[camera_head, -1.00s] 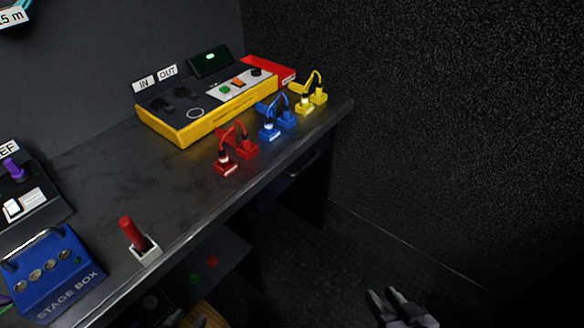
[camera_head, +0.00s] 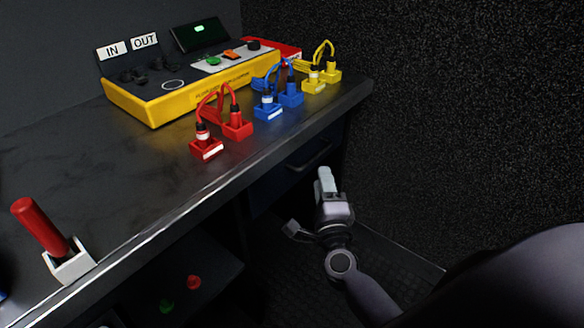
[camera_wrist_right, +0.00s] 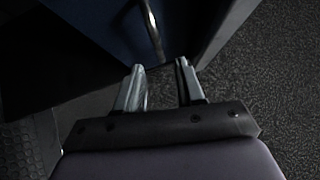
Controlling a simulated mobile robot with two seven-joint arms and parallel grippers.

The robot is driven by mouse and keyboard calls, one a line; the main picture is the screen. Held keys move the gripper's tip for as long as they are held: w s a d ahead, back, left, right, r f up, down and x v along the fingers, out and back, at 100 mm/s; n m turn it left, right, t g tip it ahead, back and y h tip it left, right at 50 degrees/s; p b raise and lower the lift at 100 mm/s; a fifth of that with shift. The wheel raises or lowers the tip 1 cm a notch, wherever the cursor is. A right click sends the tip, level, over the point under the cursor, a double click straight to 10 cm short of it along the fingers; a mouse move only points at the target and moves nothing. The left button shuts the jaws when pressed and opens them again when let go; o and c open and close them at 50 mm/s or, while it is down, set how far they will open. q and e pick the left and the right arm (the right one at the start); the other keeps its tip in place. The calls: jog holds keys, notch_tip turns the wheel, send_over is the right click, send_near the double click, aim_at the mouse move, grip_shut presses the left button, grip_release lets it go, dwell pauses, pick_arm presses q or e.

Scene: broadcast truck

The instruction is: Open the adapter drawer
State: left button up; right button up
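The adapter drawer (camera_head: 272,186) is a dark blue front under the right part of the desk. It looks shut. Its bar handle (camera_head: 311,160) shows below the desk edge. In the right wrist view the handle (camera_wrist_right: 153,30) is a pale metal bar on the blue drawer front (camera_wrist_right: 100,25). My right gripper (camera_head: 325,180) is in front of the desk, just below and right of the handle. In the right wrist view its two fingers (camera_wrist_right: 160,66) are apart with nothing between them, and the handle lies a little beyond their tips. My left gripper is not in view.
On the desk (camera_head: 130,190) stand a yellow console (camera_head: 190,100), red plugs (camera_head: 206,147), blue plugs (camera_head: 268,108), yellow plugs (camera_head: 315,84) and a red-handled tool in a white holder (camera_head: 68,262). A dark wall (camera_head: 460,120) closes off the right.

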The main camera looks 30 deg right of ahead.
aim_at(317, 158)
jog(key=shift+b+x, duration=0.35)
jog(key=shift+x, duration=3.4)
jog(key=shift+f, duration=0.1)
grip_shut()
